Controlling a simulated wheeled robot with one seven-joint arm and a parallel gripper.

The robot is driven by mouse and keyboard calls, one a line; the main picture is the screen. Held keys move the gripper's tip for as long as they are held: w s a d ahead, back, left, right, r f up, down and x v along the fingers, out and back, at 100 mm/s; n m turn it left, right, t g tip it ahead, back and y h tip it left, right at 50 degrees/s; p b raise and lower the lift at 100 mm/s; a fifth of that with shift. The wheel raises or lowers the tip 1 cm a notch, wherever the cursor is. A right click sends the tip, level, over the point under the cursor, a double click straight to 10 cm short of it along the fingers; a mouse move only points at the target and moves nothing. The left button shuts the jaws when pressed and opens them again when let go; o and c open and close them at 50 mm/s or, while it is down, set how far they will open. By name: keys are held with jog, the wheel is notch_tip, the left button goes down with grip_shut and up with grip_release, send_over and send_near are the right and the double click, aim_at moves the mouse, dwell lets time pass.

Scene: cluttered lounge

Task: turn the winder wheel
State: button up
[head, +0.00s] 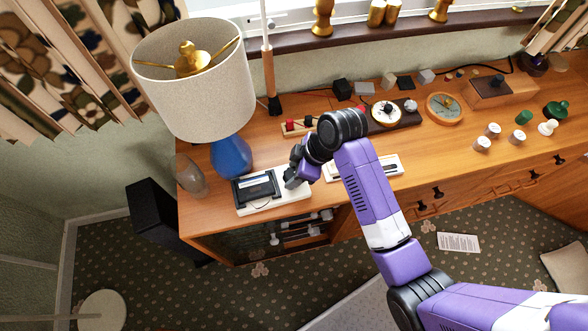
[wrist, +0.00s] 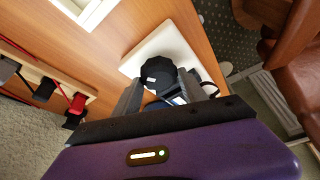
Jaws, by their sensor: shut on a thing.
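The winder wheel is a dark, faceted round knob (wrist: 158,73) in the middle of the wrist view, on a white base (wrist: 187,45). My gripper (wrist: 163,84) has its two grey fingers on either side of the wheel and is shut on it. In the head view my gripper (head: 291,178) reaches down to the right part of the white base (head: 295,196), where it hides the wheel. A black cassette-like unit (head: 256,188) is on the left part of that base. The wheel's angle cannot be told.
A blue lamp (head: 232,157) stands behind the base, and a glass vase (head: 190,175) to its left. A white device (head: 385,166) lies to the right under my arm. A rack with red and black pieces (head: 298,126) stands behind. The desk's front edge is close.

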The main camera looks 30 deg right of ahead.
jog(key=m+p, duration=0.1)
jog(key=m+h+p, duration=0.1)
jog(key=m+t+p, duration=0.1)
jog(key=m, duration=0.1)
jog(key=shift+s+a+r+p, duration=0.1)
jog(key=shift+a+r+p, duration=0.1)
jog(key=shift+r+p, duration=0.1)
jog(key=m+h+p, duration=0.1)
jog(key=m, duration=0.1)
jog(key=m+h+p, duration=0.1)
jog(key=m, duration=0.1)
jog(key=shift+f+m+t, duration=0.1)
jog(key=shift+m+t, duration=0.3)
jog(key=m+h, duration=0.1)
jog(key=m, duration=0.3)
jog(key=shift+f+m+h+p, duration=0.1)
jog(key=shift+m+h+p, duration=0.2)
jog(key=shift+h+p, duration=0.1)
jog(key=m+h, duration=0.1)
jog(key=m, duration=0.1)
jog(key=m+g, duration=0.1)
jog(key=m, duration=0.2)
jog(key=shift+a+h, duration=0.1)
jog(key=shift+h, duration=0.3)
jog(key=shift+m, duration=0.3)
jog(key=o, duration=1.4)
jog(key=shift+c, duration=0.2)
